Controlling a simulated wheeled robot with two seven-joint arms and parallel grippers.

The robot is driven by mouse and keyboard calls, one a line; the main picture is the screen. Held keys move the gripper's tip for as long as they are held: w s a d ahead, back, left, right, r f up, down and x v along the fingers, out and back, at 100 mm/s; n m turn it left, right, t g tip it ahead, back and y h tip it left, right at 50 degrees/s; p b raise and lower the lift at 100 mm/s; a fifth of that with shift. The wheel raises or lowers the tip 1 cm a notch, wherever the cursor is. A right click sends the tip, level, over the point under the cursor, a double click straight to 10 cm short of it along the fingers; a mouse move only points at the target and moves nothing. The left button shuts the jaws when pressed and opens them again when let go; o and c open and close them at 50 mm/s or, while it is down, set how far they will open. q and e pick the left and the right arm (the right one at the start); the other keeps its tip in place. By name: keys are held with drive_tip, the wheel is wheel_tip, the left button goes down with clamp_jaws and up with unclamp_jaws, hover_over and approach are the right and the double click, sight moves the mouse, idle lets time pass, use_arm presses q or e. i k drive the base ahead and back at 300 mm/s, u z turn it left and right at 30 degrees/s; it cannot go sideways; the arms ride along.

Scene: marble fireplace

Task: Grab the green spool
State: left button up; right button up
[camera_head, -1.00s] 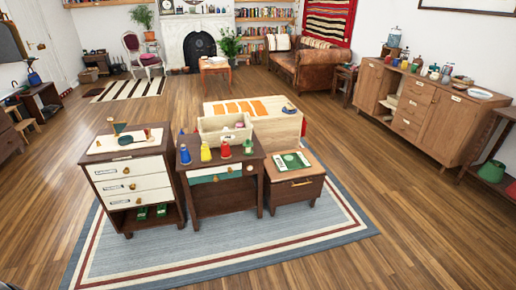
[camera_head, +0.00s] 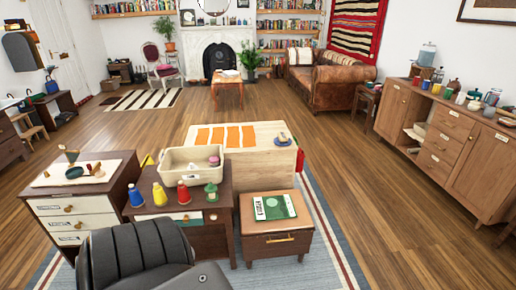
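The green spool (camera_head: 211,193) stands upright near the right front edge of a small dark brown table (camera_head: 208,218). It is the rightmost in a row with a red spool (camera_head: 183,193), a yellow spool (camera_head: 159,194) and a blue spool (camera_head: 136,196), with a gap between it and the red one. A cream bin (camera_head: 176,165) stands right behind the row. Neither of my grippers is in view. A dark rounded form at the bottom hides part of the table's lower front.
To the left stands a drawer cabinet (camera_head: 50,205) with small items on top. To the right is a low brown cabinet (camera_head: 253,246) bearing a green-and-white book (camera_head: 273,206). A light wooden table (camera_head: 257,131) with orange strips stands behind. Wooden floor (camera_head: 385,225) is open on the right.

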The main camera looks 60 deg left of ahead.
sight(211, 189)
drive_tip(key=u, duration=0.1)
drive_tip(key=i, duration=1.1)
drive_tip(key=u, duration=0.9)
drive_tip(key=i, duration=0.7)
drive_tip(key=u, duration=0.85)
